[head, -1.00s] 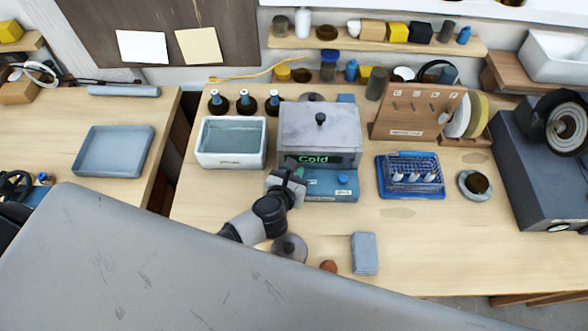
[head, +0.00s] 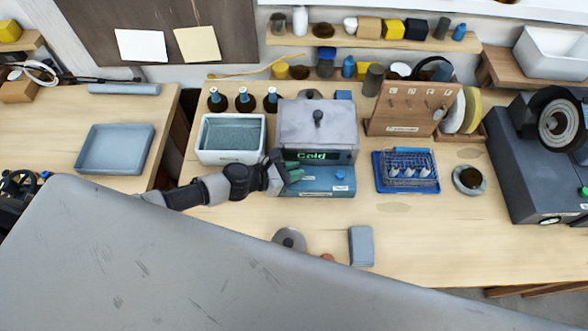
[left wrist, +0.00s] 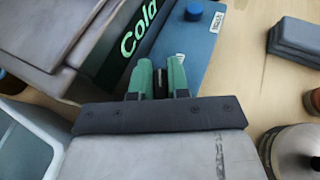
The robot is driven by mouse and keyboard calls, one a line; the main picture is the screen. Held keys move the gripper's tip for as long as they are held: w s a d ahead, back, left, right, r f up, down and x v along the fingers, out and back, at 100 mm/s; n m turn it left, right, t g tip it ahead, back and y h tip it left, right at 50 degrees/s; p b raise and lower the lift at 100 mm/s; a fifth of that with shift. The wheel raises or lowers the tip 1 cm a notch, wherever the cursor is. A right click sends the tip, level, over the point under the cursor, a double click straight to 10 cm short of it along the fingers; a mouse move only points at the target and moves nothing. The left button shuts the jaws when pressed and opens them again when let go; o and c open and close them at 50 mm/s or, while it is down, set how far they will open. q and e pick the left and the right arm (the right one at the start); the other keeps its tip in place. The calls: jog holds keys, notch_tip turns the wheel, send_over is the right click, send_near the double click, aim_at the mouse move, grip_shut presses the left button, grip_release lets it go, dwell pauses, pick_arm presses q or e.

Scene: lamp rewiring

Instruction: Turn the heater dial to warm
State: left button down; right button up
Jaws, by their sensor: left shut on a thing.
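The heater (head: 318,130) is a grey lidded box on a blue base (head: 318,191), with a dark display reading "Cold" in green. My left gripper (head: 291,176) is at the left part of the base's front, below the display. In the left wrist view its green fingers (left wrist: 162,78) are shut on a small dark dial (left wrist: 159,80), mostly hidden between them. A small pale label on the base shows just beyond the fingertips. A round blue knob (head: 340,175) sits on the right of the base, apart from the gripper. My right gripper is not in view.
A white tub (head: 231,158) stands close left of the heater. A blue tray with a wire rack (head: 432,187) is to the right. A grey block (head: 361,247) and a round metal piece (head: 289,239) lie in front. Bench between the heater and blue tray is clear.

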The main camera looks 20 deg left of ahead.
pick_arm(q)
jog(key=shift+s+f+m+g, duration=0.3)
jog(key=shift+f+m+g, duration=0.1)
jog(key=shift+f+g, duration=0.1)
jog(key=c, duration=1.1)
grip_release()
jog(key=shift+a+r, duration=0.1)
jog(key=b+v, duration=0.3)
jog(key=v, duration=0.7)
jog(key=shift+a+r, duration=0.15)
jog(key=shift+a, duration=0.2)
